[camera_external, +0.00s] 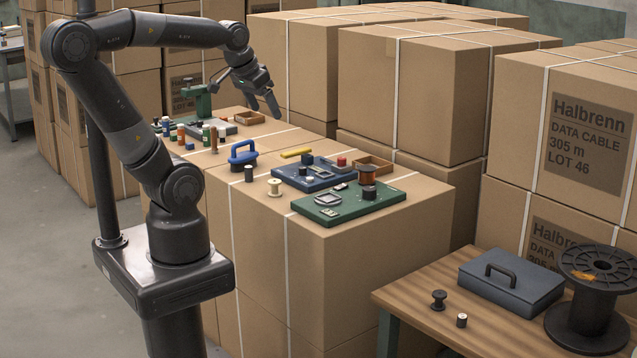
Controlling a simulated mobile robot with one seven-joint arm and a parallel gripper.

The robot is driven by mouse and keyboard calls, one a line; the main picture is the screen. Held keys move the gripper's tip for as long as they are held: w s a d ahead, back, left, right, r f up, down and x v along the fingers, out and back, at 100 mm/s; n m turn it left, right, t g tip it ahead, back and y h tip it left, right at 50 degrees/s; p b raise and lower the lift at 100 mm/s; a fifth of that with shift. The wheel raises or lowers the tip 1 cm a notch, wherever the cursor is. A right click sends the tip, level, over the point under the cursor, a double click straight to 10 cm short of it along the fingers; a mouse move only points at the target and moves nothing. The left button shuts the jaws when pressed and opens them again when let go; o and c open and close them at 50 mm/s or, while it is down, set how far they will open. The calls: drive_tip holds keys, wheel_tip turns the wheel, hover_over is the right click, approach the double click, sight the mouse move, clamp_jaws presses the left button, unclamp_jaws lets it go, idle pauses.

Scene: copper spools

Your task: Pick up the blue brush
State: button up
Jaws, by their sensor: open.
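The blue brush (243,153), with a raised loop handle on top, lies on the cartons that form a work surface, near their left edge. My gripper (264,108) is open and pointing down above the back part of these cartons. It is behind and above the brush, well apart from it, with nothing seen between its fingers. The brush is in plain view and nothing covers it.
Beside the brush stand a dark spool (248,174) and a pale spool (275,188). A blue board (318,178) and a green board (349,207) lie to its right. Tall cartons (428,95) border the right.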

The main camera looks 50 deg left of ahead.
drive_tip(key=w+a+r+g, duration=0.1)
drive_tip(key=w+a+g, duration=0.1)
drive_tip(key=w+a, duration=0.8)
drive_tip(key=n+g, duration=0.2)
drive_tip(key=g, duration=0.1)
hover_over(243, 154)
drive_tip(key=f, duration=2.1)
drive_tip(key=shift+d, duration=0.35)
drive_tip(key=shift+s+a+f, duration=0.1)
drive_tip(key=shift+a+f, duration=0.1)
drive_tip(key=shift+f, duration=0.05)
wheel_tip(243, 154, down, 11)
drive_tip(key=shift+r, duration=0.15)
drive_tip(key=shift+c, duration=0.6)
drive_tip(key=shift+r, duration=0.1)
drive_tip(key=c, duration=1)
